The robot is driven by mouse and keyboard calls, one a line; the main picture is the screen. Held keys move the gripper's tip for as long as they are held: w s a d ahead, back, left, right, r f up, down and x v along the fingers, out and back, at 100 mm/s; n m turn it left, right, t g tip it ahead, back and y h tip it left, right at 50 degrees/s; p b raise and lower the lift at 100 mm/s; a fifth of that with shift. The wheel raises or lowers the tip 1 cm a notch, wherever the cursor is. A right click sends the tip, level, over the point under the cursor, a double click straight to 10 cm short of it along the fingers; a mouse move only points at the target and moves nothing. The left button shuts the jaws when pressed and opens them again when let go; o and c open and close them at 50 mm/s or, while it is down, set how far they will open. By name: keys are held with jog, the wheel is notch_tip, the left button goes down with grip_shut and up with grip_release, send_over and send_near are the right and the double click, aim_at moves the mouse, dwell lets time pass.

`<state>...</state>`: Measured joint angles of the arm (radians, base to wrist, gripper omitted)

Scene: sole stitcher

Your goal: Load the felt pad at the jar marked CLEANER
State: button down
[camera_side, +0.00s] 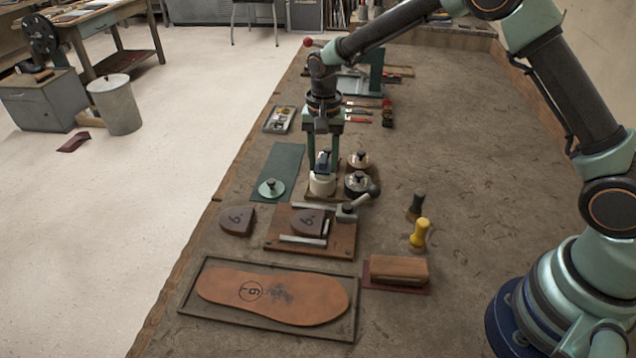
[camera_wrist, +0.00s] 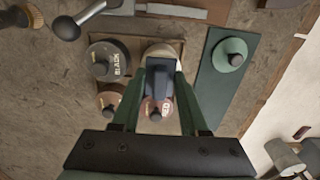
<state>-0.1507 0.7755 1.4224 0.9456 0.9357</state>
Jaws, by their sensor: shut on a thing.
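My gripper (camera_side: 323,158) is shut on a dark blue applicator (camera_side: 322,167), taken to be the felt pad's holder. It hangs upright at the mouth of a cream jar (camera_side: 322,187) that has no lid on. The pad's underside is hidden, so I cannot tell whether it touches inside the jar. In the wrist view the applicator (camera_wrist: 159,82) covers part of the cream jar (camera_wrist: 160,51). No CLEANER marking is legible. A pale green lid with a dark knob (camera_side: 271,187) lies on the green mat (camera_side: 285,160).
Lidded jars stand close by in the same wooden tray: one marked BLACK (camera_wrist: 108,62), a reddish one (camera_wrist: 155,110) and a brown one (camera_wrist: 110,98). A clamp board (camera_side: 344,246) holding a dark leather piece (camera_side: 307,222) lies in front. A ball-ended lever (camera_side: 366,197) sits near the jars.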

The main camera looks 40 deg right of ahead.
aim_at(323, 158)
jog(key=shift+r, duration=3.2)
